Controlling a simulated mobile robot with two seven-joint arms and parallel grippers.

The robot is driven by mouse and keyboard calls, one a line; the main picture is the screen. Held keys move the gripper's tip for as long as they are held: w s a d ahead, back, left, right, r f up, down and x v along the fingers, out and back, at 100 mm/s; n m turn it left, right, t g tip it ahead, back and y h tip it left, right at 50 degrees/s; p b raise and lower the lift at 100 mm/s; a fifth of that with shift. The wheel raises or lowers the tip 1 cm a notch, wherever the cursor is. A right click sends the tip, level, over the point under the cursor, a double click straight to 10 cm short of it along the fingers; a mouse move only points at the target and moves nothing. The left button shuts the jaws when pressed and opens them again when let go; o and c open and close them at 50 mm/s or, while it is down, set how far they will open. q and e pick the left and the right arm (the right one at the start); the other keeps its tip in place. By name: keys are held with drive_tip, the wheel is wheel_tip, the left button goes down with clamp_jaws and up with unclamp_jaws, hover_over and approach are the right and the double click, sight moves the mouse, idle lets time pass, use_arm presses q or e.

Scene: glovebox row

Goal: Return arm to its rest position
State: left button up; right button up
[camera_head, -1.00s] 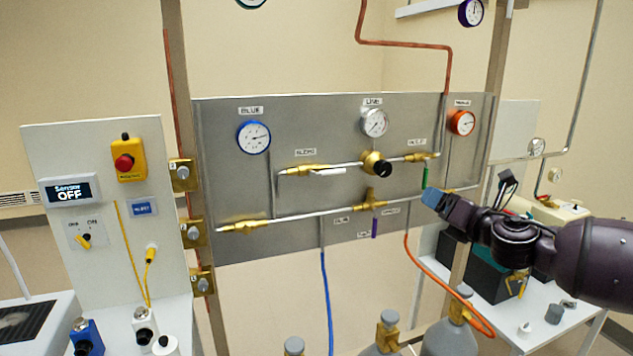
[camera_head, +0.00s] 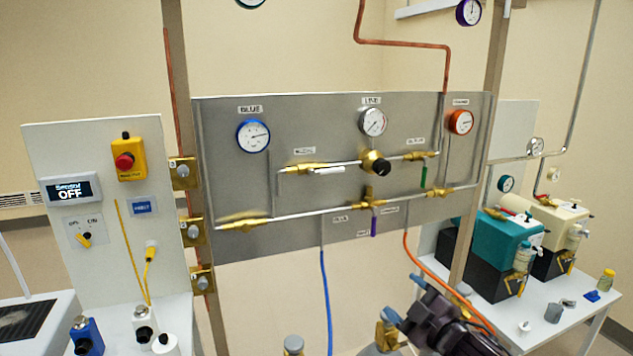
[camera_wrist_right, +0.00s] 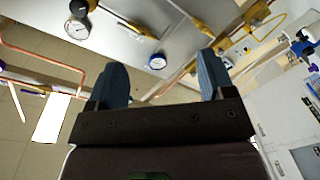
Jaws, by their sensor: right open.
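My right gripper (camera_head: 386,324) is low in the head view, in front of the gas cylinders and below the steel gauge panel (camera_head: 300,240). Its two blue fingers stand apart with nothing between them in the right wrist view (camera_wrist_right: 163,82). It is clear of the panel's valves. The green-handled valve (camera_head: 424,176) at the panel's right is uncovered. My left gripper does not show.
An orange hose (camera_head: 418,259) hangs close to my right arm. Gas cylinder tops, one with a grey cap (camera_head: 294,344), stand below the panel. A side table at right holds a teal pump (camera_head: 508,250). A white control board (camera_head: 105,200) stands at left.

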drive_tip(key=s+d+f+m+g+h, duration=0.1)
drive_tip(key=s+d+f+m+h, duration=0.1)
drive_tip(key=s+f, duration=0.7)
drive_tip(key=s+d+f+m+g+h, duration=0.2)
drive_tip(key=s+f+m, duration=0.4)
drive_tip(key=s+f, duration=0.3)
drive_tip(key=s+d+f+m+g+h, duration=0.1)
drive_tip(key=s+d+f+m+h, duration=0.2)
drive_tip(key=s+d+f+m, duration=0.2)
drive_tip(key=s+d+f, duration=0.1)
drive_tip(key=s+f, duration=0.2)
drive_tip(key=s, duration=0.1)
drive_tip(key=shift+s+f+h+b, duration=0.25)
drive_tip(key=shift+f+h+b, duration=0.05)
drive_tip(key=shift+f+b, duration=0.1)
drive_tip(key=shift+d, duration=0.1)
